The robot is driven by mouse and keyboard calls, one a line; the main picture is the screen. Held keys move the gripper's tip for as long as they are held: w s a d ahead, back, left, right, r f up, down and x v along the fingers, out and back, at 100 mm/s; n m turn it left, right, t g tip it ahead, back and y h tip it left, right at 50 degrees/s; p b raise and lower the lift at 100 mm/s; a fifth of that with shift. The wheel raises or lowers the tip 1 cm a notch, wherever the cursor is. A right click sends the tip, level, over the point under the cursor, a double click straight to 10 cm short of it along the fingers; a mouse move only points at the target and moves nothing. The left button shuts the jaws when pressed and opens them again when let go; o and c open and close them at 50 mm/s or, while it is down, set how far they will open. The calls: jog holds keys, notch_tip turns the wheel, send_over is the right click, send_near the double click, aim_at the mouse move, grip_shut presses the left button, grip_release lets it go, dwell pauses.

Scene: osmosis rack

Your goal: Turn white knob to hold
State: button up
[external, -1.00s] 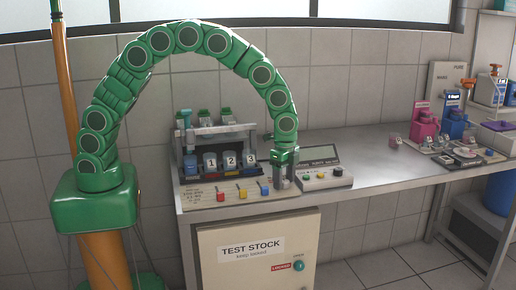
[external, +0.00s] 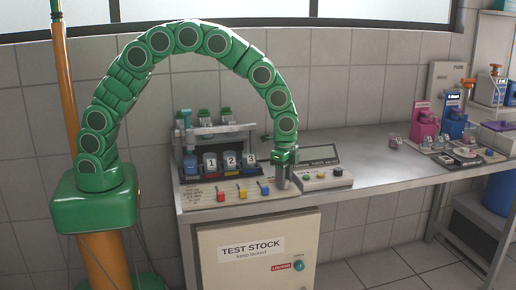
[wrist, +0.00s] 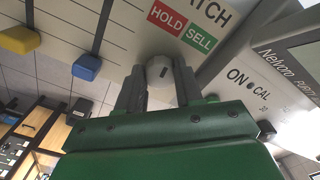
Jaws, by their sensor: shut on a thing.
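The white knob (wrist: 159,67) sits between my fingers in the wrist view, with a dark mark on its face. My gripper (wrist: 160,88) is shut on the knob, one finger on each side. In the external view my gripper (external: 283,181) points down at the right end of the slider panel (external: 205,196); the knob is hidden there by the fingers.
Red (external: 220,196), yellow (external: 242,192) and blue (external: 264,188) sliders are left of my gripper. Numbered canisters (external: 211,163) stand in the rack behind. A meter with buttons (external: 321,177) is close on the right. The bench beyond it is mostly clear.

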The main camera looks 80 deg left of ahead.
jog(key=n, duration=0.3)
jog(key=shift+n, duration=1.9)
jog(key=shift+s, duration=0.1)
jog(key=o, duration=1)
jog(key=shift+o, duration=0.2)
jog(key=shift+r, duration=0.1)
notch_tip(320, 180, up, 7)
jog(key=shift+r, duration=0.3)
